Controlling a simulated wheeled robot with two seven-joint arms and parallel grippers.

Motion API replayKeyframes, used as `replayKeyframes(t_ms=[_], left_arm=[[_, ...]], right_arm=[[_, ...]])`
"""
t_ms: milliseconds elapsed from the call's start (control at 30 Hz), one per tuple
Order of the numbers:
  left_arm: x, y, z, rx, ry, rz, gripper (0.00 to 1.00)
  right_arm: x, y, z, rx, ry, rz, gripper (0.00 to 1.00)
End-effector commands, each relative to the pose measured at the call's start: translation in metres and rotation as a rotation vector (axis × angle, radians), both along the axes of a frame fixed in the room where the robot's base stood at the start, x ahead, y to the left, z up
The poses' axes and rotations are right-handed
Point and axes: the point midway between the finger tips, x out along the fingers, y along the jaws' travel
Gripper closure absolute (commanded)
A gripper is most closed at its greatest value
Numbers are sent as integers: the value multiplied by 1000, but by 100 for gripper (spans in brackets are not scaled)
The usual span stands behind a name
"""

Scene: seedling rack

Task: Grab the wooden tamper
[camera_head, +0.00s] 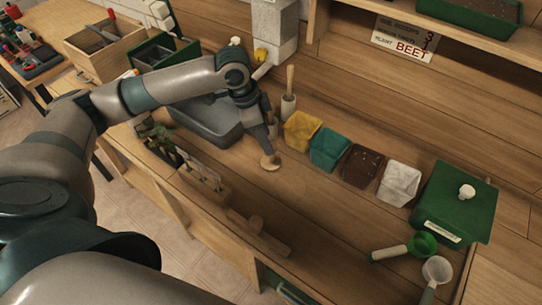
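A wooden piece (258,238), a flat bar with a raised rounded grip, lies near the front edge of the bench; it looks like the wooden tamper. A small round wooden piece (270,162) is at the tip of my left gripper (267,146), which points down over the bench beside the grey tub. The fingers are small and seen nearly edge-on, so I cannot tell whether they hold that round piece or only stand above it. My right gripper is not in view.
Yellow (302,131), teal (329,149), brown (362,166) and white (399,183) bins line the back. A green box (456,205) and a green scoop (423,244) are at right. The mid-bench is clear.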

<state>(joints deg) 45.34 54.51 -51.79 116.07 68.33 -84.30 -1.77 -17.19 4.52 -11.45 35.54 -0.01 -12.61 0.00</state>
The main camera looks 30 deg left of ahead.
Motion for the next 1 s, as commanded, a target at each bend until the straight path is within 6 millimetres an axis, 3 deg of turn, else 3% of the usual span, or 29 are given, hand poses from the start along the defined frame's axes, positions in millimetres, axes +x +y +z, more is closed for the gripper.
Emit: replayKeyframes(t_ms=[200,400,900,933,1000], left_arm=[[6,-9,-20,-1,4,0,54],[9,-13,-41,0,2,-1,54],[10,-13,-44,1,0,-1,54],[10,-13,-44,0,0,-1,56],[10,-13,-44,1,0,-1,73]], right_arm=[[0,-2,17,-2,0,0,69],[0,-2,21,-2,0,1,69],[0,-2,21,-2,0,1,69],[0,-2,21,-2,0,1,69],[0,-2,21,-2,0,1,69]])
